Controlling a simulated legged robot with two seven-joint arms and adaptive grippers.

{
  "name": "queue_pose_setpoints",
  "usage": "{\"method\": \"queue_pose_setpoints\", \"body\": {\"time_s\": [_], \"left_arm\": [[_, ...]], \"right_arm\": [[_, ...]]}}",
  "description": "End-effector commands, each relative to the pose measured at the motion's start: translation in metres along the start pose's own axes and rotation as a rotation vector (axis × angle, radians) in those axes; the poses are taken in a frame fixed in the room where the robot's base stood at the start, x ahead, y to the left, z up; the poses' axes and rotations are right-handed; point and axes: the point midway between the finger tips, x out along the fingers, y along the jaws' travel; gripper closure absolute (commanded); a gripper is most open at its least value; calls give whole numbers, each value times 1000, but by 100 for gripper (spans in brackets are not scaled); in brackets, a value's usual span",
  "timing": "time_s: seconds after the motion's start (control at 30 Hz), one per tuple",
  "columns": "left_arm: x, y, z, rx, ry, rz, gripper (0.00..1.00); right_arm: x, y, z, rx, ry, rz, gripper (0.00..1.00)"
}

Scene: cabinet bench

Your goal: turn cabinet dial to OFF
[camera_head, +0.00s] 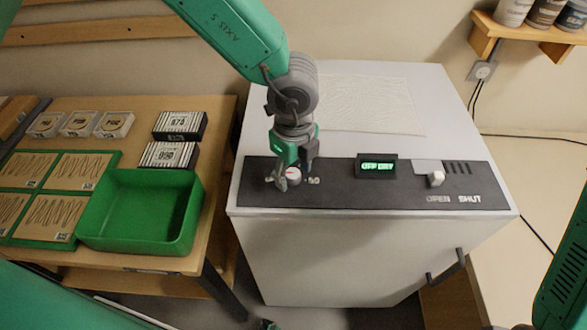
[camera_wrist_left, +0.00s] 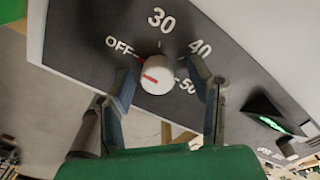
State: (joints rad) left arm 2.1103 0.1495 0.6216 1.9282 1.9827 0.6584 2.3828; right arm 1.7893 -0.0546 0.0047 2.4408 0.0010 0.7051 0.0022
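The white dial (camera_wrist_left: 158,76) sits on the dark panel of the white cabinet, with OFF, 30, 40 and 50 printed around it. A red line on its face lies toward the lower left, below the red tick by OFF. In the head view the dial (camera_head: 293,176) is partly hidden by my gripper. My left gripper (camera_head: 291,178) is over the panel's left end. In the left wrist view its fingers (camera_wrist_left: 160,70) are open, one on each side of the dial, with gaps showing; contact is not visible. My right gripper is out of view.
A lit green display (camera_head: 377,167) and an OPEN/SHUT switch (camera_head: 436,178) are farther right on the panel. A door handle (camera_head: 447,267) sticks out at the front right. A wooden table with a green bin (camera_head: 140,238) stands left.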

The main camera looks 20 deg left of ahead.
Motion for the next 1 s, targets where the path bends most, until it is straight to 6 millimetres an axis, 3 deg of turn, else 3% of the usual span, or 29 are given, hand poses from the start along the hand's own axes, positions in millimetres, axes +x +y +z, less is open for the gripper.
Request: {"method": "queue_pose_setpoints", "body": {"time_s": [0.27,0.7,1.0], "left_arm": [[-11,0,1,-2,-1,-1,52],[-97,-2,0,-2,0,-2,52],[-119,-2,0,0,-1,2,52]], "right_arm": [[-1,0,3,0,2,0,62],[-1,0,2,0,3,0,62],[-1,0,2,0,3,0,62]]}}
